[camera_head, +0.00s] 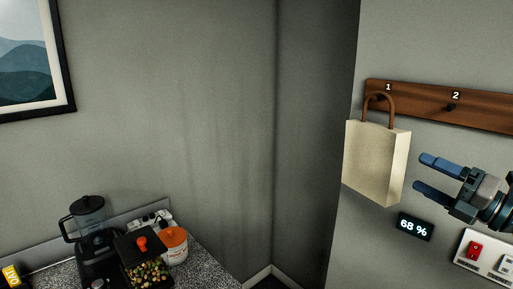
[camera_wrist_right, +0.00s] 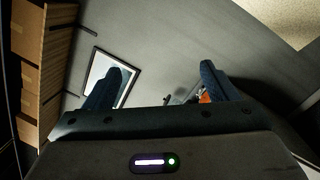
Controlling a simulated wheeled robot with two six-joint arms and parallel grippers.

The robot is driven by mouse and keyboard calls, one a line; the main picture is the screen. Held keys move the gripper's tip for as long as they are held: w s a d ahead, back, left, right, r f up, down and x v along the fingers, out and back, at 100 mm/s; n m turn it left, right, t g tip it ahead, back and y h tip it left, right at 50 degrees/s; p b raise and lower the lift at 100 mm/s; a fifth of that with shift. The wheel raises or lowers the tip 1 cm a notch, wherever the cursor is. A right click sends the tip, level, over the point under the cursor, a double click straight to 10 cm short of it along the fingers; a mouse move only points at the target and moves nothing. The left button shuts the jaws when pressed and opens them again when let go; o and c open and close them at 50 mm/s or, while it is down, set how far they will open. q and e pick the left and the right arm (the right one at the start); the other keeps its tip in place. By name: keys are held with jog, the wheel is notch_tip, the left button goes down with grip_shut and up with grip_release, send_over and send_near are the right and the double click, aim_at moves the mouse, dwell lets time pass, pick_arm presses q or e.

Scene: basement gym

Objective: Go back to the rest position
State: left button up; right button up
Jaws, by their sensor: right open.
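My right gripper (camera_head: 428,176) comes in from the right edge in the head view. Its two blue fingers are apart, with nothing between them, and they point left toward the wall. A cream bag (camera_head: 376,160) hangs by its brown handle at the hook marked 1 on a wooden rack (camera_head: 430,102). The gripper is just right of the bag and appears apart from it. The right wrist view shows the same spread fingers (camera_wrist_right: 168,88) with no object held. My left gripper is in neither view.
A second hook marked 2 (camera_head: 451,107) is empty. Below the gripper are a "68 %" display (camera_head: 415,227) and a switch panel (camera_head: 485,256). A counter (camera_head: 205,265) at lower left bears a blender (camera_head: 92,240), a container of mixed pieces (camera_head: 150,272) and an orange-lidded jar (camera_head: 174,246).

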jog(key=s+d+f+m+h, duration=0.25)
jog(key=f+m+h, duration=0.55)
jog(key=f+m, duration=0.55)
jog(key=s+d+f+m+h, duration=0.1)
jog(key=s+f+m+h, duration=0.2)
jog(key=f+m+h, duration=0.8)
jog(key=s+a+f+m+g+y, duration=0.3)
jog(key=s+a+f+g, duration=0.3)
jog(key=s+f, duration=0.5)
jog(key=s+a+f+m+g+y, duration=0.35)
jog(key=s+a+f+g, duration=0.25)
jog(key=s+f, duration=0.55)
jog(key=d+f+g+b, duration=0.1)
jog(key=d+f+b, duration=0.15)
jog(key=f, duration=2.85)
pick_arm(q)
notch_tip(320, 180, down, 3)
pick_arm(e)
jog(key=s+d+f+m+g, duration=0.1)
jog(key=s+d+f, duration=0.1)
jog(key=s+f, duration=1.7)
notch_tip(320, 180, down, 2)
jog(key=shift+f+h, duration=0.2)
jog(key=shift+h, duration=0.15)
